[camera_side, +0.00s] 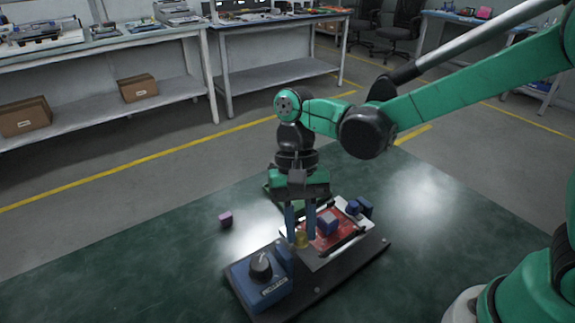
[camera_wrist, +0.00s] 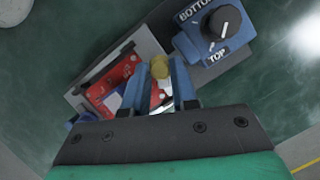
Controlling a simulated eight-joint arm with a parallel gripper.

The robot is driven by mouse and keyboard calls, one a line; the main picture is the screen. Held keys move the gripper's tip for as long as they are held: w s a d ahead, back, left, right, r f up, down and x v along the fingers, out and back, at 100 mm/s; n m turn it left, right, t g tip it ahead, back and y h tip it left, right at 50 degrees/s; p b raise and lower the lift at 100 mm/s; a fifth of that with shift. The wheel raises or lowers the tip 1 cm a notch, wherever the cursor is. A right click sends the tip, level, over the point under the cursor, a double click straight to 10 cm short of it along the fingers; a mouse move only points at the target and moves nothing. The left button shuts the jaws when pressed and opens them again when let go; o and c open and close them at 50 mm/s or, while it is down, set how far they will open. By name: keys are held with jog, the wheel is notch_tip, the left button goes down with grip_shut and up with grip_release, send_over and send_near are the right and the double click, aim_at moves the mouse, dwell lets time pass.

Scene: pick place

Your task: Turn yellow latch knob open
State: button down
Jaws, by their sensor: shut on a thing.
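The yellow latch knob (camera_side: 301,240) stands on a board fixture on the green table, at the near left edge of the red panel (camera_side: 332,229). My gripper (camera_side: 300,240) points down over it with blue fingers, one on each side of the knob. In the wrist view the yellow knob (camera_wrist: 159,67) shows between the two fingertips (camera_wrist: 160,72), and the gripper is shut on it. The knob's lower part and its exact turn angle are hidden by the fingers.
A blue box with a black dial (camera_side: 261,267) stands just left of my gripper on the dark base plate (camera_side: 315,289). A purple block (camera_side: 328,221) sits on the red panel. A small pink-purple cube (camera_side: 225,219) lies on the table at left. The table (camera_side: 130,275) is clear at front left.

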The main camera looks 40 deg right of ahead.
jog(key=shift+a+n+h, duration=0.1)
jog(key=shift+n+h, duration=0.7)
jog(key=shift+n, duration=1.5)
jog(key=c, duration=0.7)
grip_release()
jog(key=shift+w+r, duration=0.1)
jog(key=shift+v, duration=2.75)
jog(key=shift+a, duration=0.1)
